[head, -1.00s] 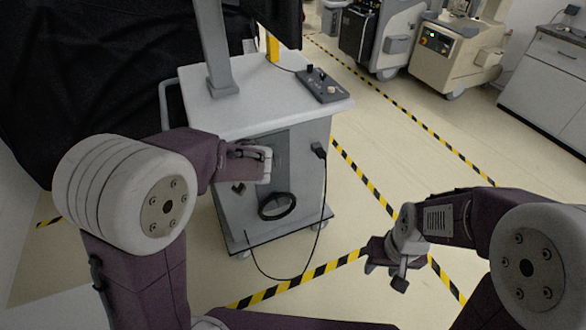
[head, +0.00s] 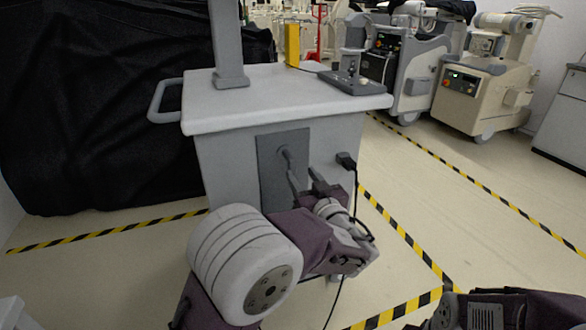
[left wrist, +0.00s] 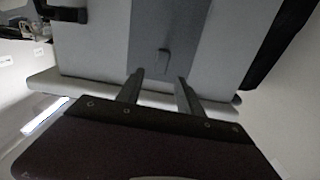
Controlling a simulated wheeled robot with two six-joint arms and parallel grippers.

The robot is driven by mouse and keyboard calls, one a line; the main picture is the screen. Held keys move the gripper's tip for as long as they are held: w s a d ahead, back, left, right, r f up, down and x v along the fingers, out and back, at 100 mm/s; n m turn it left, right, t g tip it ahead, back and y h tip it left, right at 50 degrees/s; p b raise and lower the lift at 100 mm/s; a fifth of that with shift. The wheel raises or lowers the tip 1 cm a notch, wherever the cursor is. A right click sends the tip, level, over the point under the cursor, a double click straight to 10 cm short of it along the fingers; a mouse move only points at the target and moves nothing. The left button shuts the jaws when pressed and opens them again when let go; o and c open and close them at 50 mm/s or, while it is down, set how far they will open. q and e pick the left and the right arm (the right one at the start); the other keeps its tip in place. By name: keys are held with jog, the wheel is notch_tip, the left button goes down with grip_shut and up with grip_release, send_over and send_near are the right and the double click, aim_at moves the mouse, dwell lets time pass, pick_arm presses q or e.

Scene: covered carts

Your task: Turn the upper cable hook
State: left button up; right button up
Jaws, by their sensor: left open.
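The upper cable hook (head: 285,153) is a small grey peg on a darker grey plate (head: 267,165) on the cart's front. It also shows in the left wrist view (left wrist: 163,61), just beyond the fingertips and roughly between their lines. My left gripper (head: 302,174) is open and empty, its fingers apart and pointing at the plate, close to the hook. In the left wrist view the gripper (left wrist: 161,76) has nothing between its fingers. I cannot tell the exact gap to the hook. My left arm hides the cart's lower front. My right gripper's fingers are out of view.
The white cart (head: 290,101) has a side handle (head: 163,100) and a control box (head: 352,83) on top. A black plug (head: 346,161) with a hanging cable sits right of the plate. A black-draped object (head: 90,110) stands left. Taped floor at right is open.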

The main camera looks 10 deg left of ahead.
aim_at(294, 164)
pick_arm(q)
jog(key=x, duration=0.7)
jog(key=shift+w+a+f+b, duration=0.1)
jog(key=shift+w+a+b, duration=0.1)
jog(key=shift+b, duration=0.15)
grip_shut()
